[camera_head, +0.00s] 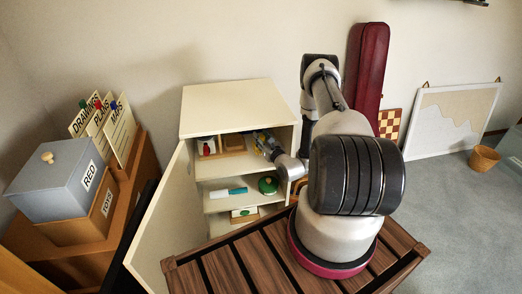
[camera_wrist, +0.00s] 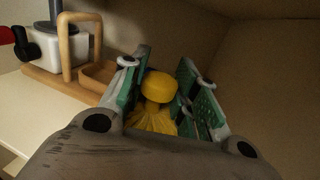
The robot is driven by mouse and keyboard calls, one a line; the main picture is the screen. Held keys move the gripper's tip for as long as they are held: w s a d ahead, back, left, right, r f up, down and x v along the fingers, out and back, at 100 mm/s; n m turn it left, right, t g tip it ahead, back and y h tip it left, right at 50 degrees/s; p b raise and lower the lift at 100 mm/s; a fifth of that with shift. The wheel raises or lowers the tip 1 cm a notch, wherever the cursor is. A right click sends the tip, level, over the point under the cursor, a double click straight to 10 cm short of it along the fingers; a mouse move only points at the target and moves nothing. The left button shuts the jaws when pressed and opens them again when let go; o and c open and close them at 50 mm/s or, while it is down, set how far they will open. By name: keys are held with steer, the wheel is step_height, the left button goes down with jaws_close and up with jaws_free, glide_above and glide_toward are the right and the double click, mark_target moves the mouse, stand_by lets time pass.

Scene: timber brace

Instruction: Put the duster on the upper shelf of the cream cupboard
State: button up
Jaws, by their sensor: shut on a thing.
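The cream cupboard (camera_head: 230,104) stands with its door (camera_head: 155,225) swung open to the left. My gripper (camera_head: 262,143) is inside its upper compartment, at the right side. In the wrist view my gripper (camera_wrist: 163,68) is shut on the yellow duster (camera_wrist: 159,86). A rounded yellow knob and gathered yellow material show between the green finger pads. The duster's lower part is hidden behind the gripper body. Whether it touches the upper shelf (camera_wrist: 40,115) cannot be told.
The middle shelf holds a teal-and-white item (camera_head: 228,193) and a green round item (camera_head: 268,185). The cupboard's side wall (camera_wrist: 270,75) is close on the right.

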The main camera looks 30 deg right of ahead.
step_height(320, 180, down, 3)
steer(key=shift+f, duration=0.1)
step_height(320, 180, down, 3)
steer(key=shift+f, duration=0.2)
steer(key=shift+w+f, duration=0.2)
steer(key=shift+f, duration=0.05)
steer(key=shift+f, duration=0.1)
steer(key=o, duration=1.1)
steer(key=s, duration=1.2)
steer(key=shift+a, duration=0.1)
